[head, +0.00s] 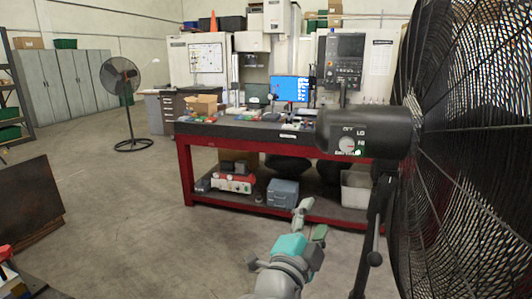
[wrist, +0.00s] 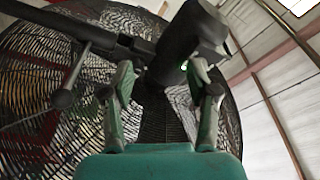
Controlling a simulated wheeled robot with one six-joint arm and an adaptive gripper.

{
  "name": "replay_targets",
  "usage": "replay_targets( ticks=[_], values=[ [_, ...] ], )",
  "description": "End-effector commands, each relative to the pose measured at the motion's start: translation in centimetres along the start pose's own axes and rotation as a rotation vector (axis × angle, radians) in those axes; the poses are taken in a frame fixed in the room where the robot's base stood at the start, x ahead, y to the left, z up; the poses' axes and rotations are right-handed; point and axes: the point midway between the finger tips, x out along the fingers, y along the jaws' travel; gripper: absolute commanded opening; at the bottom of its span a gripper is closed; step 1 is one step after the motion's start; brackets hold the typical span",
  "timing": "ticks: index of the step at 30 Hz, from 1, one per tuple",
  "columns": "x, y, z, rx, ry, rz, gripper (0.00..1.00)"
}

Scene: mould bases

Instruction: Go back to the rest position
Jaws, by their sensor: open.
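My gripper (head: 311,222) shows low in the middle of the head view, a teal and grey hand above the concrete floor and in front of the red workbench. In the wrist view my gripper (wrist: 165,92) points up toward the large black fan (wrist: 60,75). Its two fingers stand apart with nothing held between them. The fan's dark motor housing and stand show behind and between the fingers. I cannot tell how far the fingers are from the fan.
The large fan (head: 470,150) fills the right side of the head view, with its stand (head: 375,225) close to my arm. The red workbench (head: 187,165) stands ahead. A dark panel (head: 28,200) is at left. The floor (head: 130,220) at centre left is clear.

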Motion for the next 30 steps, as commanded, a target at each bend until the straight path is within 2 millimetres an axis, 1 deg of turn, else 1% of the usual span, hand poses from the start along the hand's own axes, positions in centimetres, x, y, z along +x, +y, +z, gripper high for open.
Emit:
replay_targets(
  ticks=[1, 5, 6, 8, 9, 11, 12, 14, 15, 17, 21, 23, 27, 30],
  values=[
    [-0.3, 2.2, 0.8, -0.062, -0.029, -0.006, 0.59],
    [-1.3, 6.7, 2.5, -0.206, -0.106, -0.036, 0.59],
    [-1.8, 8.0, 2.9, -0.248, -0.129, -0.046, 0.59],
    [-2.5, 10.1, 3.5, -0.307, -0.164, -0.061, 0.59],
    [-3.0, 11.4, 3.9, -0.345, -0.187, -0.07, 0.59],
    [-3.9, 13.5, 4.3, -0.401, -0.222, -0.085, 0.59],
    [-4.5, 14.8, 4.6, -0.435, -0.245, -0.094, 0.59],
    [-5.6, 16.8, 4.8, -0.484, -0.278, -0.109, 0.59],
    [-6.3, 18.1, 5.0, -0.516, -0.3, -0.119, 0.59],
    [-7.5, 20.0, 5.0, -0.562, -0.332, -0.133, 0.59],
    [-10.6, 24.1, 4.9, -0.655, -0.403, -0.166, 0.59],
    [-12.0, 25.8, 4.7, -0.691, -0.432, -0.181, 0.59],
    [-15.5, 29.2, 3.9, -0.761, -0.494, -0.212, 0.59],
    [-18.1, 31.4, 3.0, -0.805, -0.532, -0.233, 0.59]
  ],
)
